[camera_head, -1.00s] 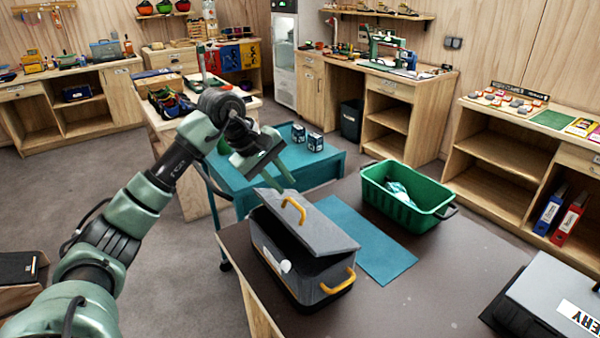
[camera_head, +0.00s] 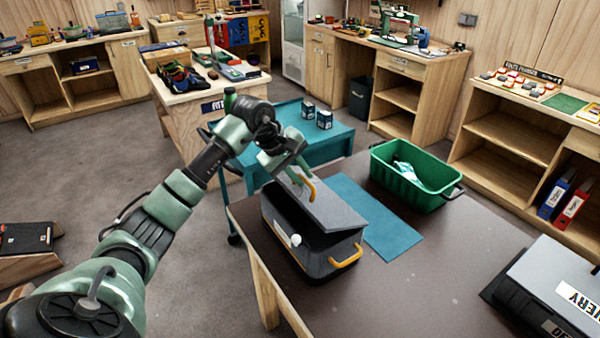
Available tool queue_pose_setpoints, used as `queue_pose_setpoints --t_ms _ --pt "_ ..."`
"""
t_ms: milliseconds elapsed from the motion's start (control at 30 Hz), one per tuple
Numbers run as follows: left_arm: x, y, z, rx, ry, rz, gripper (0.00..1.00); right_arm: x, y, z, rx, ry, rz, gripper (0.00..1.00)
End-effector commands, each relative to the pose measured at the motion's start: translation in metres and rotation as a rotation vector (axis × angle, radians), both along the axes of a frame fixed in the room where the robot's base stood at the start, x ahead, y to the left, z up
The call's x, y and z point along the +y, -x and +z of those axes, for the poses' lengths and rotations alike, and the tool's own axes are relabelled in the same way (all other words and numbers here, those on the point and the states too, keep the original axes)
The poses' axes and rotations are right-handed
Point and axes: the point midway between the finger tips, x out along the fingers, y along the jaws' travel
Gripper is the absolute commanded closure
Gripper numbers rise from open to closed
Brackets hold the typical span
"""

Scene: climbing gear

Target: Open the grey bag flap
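The grey bag (camera_head: 312,245) stands on the dark table, with yellow handles and a white patch on its side. Its grey flap (camera_head: 338,208) is partly raised, with a dark gap under its right end. A yellow handle (camera_head: 310,190) sticks up from the flap's far left end. My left gripper (camera_head: 298,176) is right at this handle, just above the flap. Its fingers overlap the handle in the picture; I cannot tell whether they are shut on it. My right gripper is not in view.
A teal mat (camera_head: 385,232) lies right of the bag. A green crate (camera_head: 412,178) with a pale item inside stands behind it. A grey box (camera_head: 560,290) is at the right front. A teal cart (camera_head: 335,143) stands behind the table. The table's front middle is clear.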

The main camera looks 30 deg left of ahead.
Motion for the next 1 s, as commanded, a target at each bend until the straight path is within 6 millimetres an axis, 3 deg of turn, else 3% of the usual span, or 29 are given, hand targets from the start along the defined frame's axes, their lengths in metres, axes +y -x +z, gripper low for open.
queue_pose_setpoints --t_ms 300,700,1000 --pt "-0.001 -0.001 0.002 -0.002 0.001 0.0 1.0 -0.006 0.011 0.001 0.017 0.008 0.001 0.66" --pt "-0.008 -0.019 0.02 -0.006 0.002 0.0 1.0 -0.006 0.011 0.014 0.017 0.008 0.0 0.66" --pt "-0.008 -0.021 0.019 -0.006 0.001 0.001 1.0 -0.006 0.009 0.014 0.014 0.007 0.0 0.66"
